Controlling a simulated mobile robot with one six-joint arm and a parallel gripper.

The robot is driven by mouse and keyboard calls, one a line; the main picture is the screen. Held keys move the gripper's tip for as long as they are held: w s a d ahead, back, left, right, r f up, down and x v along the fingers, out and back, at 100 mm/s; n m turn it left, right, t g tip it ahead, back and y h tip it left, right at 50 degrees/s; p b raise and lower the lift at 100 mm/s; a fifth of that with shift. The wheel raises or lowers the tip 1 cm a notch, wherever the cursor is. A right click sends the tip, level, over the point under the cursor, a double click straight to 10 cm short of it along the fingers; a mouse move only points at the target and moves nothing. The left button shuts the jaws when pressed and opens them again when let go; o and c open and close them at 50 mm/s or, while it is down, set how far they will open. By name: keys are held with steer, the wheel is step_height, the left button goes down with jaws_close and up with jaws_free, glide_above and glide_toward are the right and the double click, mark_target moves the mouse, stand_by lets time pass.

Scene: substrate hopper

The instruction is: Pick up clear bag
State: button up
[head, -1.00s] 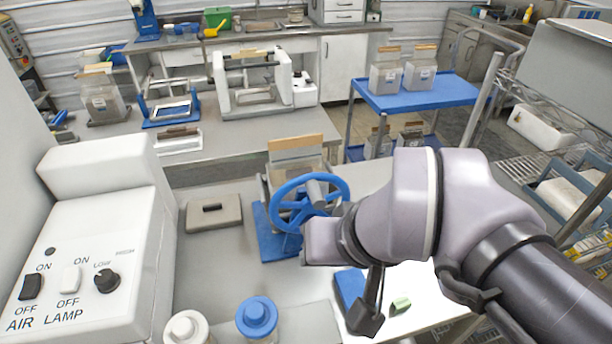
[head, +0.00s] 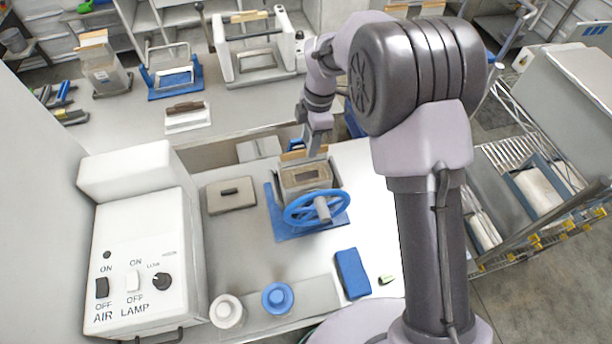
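A clear bag (head: 103,74) with a tan top strip and pale contents stands on the back bench at the upper left. A box-like holder (head: 306,177) with a dark opening sits behind a blue handwheel (head: 318,207) on the near bench. A tan strip (head: 291,156) shows at its back edge, and whether it belongs to a bag cannot be told. My gripper (head: 316,148) points down just above and behind this holder, close to the strip. Its fingers are small and seen edge-on, so whether they are open or touching anything is unclear.
A white control box (head: 150,255) stands at the left. A grey flat block (head: 231,194), white lid (head: 227,311), blue lid (head: 278,298) and blue pad (head: 352,273) lie on the near bench. A wire rack (head: 520,150) stands at the right. My arm hides the blue cart's area.

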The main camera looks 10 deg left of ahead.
mark_target(305, 151)
steer(key=f, duration=0.2)
steer(key=a+f, duration=0.1)
steer(key=f, duration=0.3)
steer(key=shift+a+f, duration=0.3)
steer(key=shift+d+r, duration=0.1)
steer(key=shift+c, duration=0.5)
steer(key=c, duration=0.7)
jaws_close()
steer(key=shift+w, duration=0.1)
